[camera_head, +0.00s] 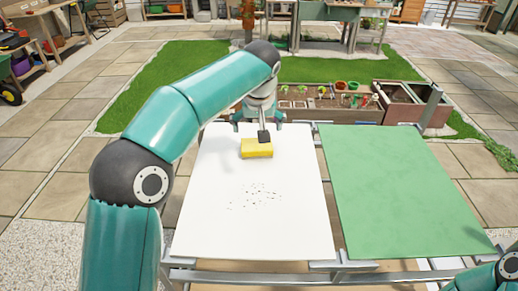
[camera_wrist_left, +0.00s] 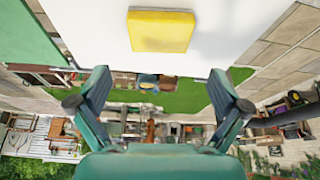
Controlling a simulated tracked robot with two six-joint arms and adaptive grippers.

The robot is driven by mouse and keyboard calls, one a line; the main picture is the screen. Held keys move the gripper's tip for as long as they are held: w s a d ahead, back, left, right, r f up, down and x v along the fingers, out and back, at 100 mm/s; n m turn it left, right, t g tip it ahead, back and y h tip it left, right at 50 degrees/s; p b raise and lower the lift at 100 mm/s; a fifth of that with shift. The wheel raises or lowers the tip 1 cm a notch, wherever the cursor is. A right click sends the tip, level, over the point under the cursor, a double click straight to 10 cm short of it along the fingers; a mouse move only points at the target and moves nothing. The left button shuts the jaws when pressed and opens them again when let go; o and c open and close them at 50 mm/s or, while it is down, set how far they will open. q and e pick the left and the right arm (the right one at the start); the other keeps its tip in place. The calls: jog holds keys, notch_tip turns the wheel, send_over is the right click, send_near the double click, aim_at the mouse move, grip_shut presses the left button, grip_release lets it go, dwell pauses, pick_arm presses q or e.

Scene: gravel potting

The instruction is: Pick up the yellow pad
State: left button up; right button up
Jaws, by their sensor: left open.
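The yellow pad (camera_head: 257,149) lies on the white board (camera_head: 215,215), towards its far edge. It also shows at the top of the left wrist view (camera_wrist_left: 161,31), beyond the fingertips. My left gripper (camera_head: 263,131) is over the far part of the white board, right by the pad. In the left wrist view its two fingers (camera_wrist_left: 158,84) are spread wide with nothing between them. The pad looks apart from both fingers. My right gripper is not in view; only a piece of my right arm shows at the lower right corner.
Dark specks (camera_head: 258,194) are scattered on the white board nearer to me. A bare green board (camera_head: 400,190) lies to its right, across a narrow gap with metal rails. Wooden planters (camera_head: 330,116) with plants and pots stand behind the boards.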

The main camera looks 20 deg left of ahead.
aim_at(257, 144)
pick_arm(q)
jog(key=x, duration=0.2)
jog(key=shift+w+f, duration=0.15)
jog(key=shift+f, duration=0.2)
jog(key=shift+a+f, duration=0.15)
jog(key=shift+f, duration=0.2)
jog(key=p+x, duration=0.1)
jog(key=x, duration=0.4)
jog(key=shift+w, duration=0.1)
jog(key=c, duration=0.8)
